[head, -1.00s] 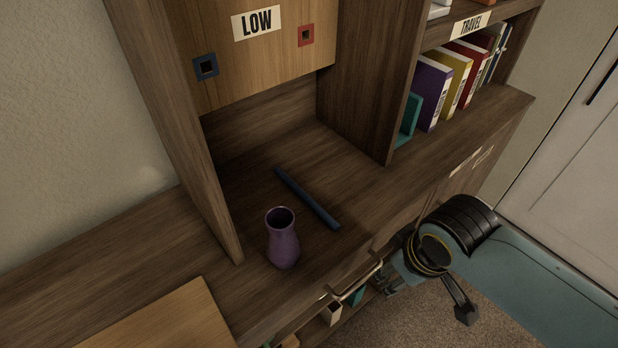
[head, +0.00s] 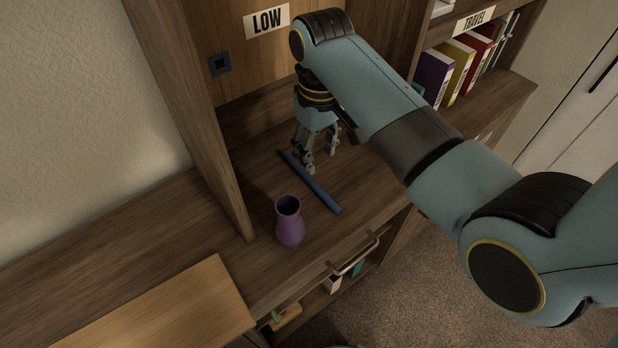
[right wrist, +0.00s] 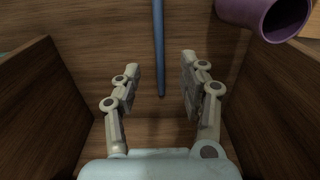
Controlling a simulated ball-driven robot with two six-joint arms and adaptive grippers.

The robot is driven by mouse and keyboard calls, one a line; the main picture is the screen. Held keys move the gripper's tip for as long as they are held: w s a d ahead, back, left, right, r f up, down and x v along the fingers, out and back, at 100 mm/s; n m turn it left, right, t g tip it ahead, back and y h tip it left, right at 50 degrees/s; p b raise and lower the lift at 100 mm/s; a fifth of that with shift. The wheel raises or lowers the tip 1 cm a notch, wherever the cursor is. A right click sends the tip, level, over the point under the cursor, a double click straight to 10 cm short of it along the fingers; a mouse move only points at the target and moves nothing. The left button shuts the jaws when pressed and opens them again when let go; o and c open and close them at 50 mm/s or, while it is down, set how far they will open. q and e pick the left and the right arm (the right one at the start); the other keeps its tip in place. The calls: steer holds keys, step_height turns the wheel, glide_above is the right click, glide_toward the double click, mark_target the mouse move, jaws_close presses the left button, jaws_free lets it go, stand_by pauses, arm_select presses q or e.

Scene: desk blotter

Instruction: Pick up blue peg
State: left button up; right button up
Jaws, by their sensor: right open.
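The blue peg (head: 315,188) is a long thin rod lying slantwise on the wooden shelf surface. In the right wrist view the peg (right wrist: 158,45) runs down the picture, and its near end shows between the fingers. My right gripper (head: 319,160) is open and points down over the far part of the peg. In the right wrist view its fingers (right wrist: 160,62) are apart, one on each side of the peg's line, with nothing held. Whether the fingertips are at the peg's height is hard to tell. My left gripper is not in view.
A purple vase (head: 290,225) stands left of the peg's near end. A blue square-holed socket (head: 219,64) is on that panel. Books (head: 459,70) stand on the right shelf.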

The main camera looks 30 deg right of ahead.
mark_target(318, 188)
step_height(318, 188, down, 10)
steer(key=shift+s+d+f+b, duration=0.1)
steer(key=shift+f+b, duration=0.15)
steer(key=shift+b, duration=0.25)
jaws_close()
